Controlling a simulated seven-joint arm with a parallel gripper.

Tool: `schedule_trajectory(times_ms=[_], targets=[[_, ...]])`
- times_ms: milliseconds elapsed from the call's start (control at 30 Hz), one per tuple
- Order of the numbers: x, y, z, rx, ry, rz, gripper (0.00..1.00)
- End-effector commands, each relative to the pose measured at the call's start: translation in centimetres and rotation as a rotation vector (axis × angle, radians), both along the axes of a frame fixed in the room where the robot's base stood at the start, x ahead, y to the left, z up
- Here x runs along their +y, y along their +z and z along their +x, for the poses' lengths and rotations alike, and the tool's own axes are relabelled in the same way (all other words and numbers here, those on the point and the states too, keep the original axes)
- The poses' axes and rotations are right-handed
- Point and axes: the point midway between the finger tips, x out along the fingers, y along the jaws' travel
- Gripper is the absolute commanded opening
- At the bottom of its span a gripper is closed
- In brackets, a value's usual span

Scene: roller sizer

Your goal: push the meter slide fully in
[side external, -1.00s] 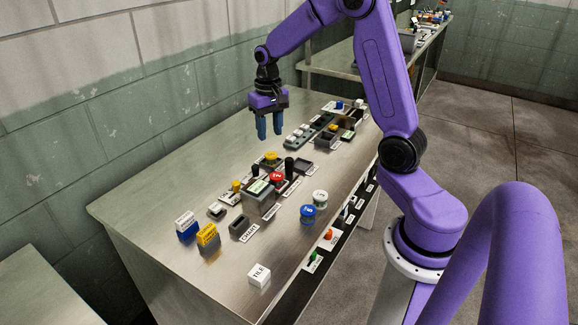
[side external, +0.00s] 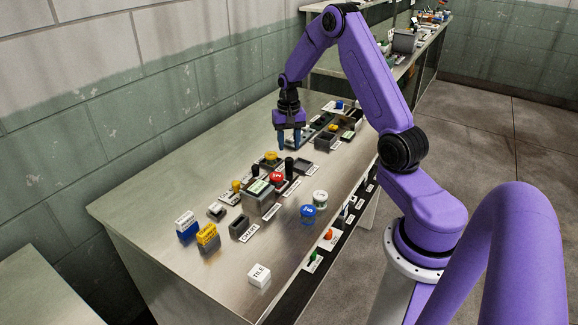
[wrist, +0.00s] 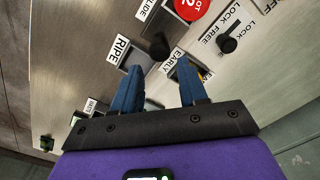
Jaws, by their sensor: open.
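The meter slide appears to be the black upright knob (side external: 288,166) beside the red button, near a label whose visible end reads "LIDE" in the wrist view. In the wrist view that knob (wrist: 160,47) stands just beyond my fingertips, centred between them. How far in the slide sits cannot be told. My gripper (side external: 291,147) points down above the bench, slightly behind the knob in the side view. In the wrist view its two blue fingers (wrist: 160,66) are apart with nothing between them.
A red button (side external: 277,178) and a second black knob (side external: 255,172) stand close by. The wrist view shows a lock/free knob (wrist: 227,44) on the right. A shallow tray (side external: 300,167) lies beside the slide knob. The bench's left side is bare.

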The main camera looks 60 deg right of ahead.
Motion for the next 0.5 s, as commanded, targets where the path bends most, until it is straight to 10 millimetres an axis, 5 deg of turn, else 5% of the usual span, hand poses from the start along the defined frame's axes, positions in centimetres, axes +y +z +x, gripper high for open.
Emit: schedule_trajectory(times_ms=[500], targets=[[0.0, -8.4, -0.1, 0.001, 0.0, 0.0, 0.43]])
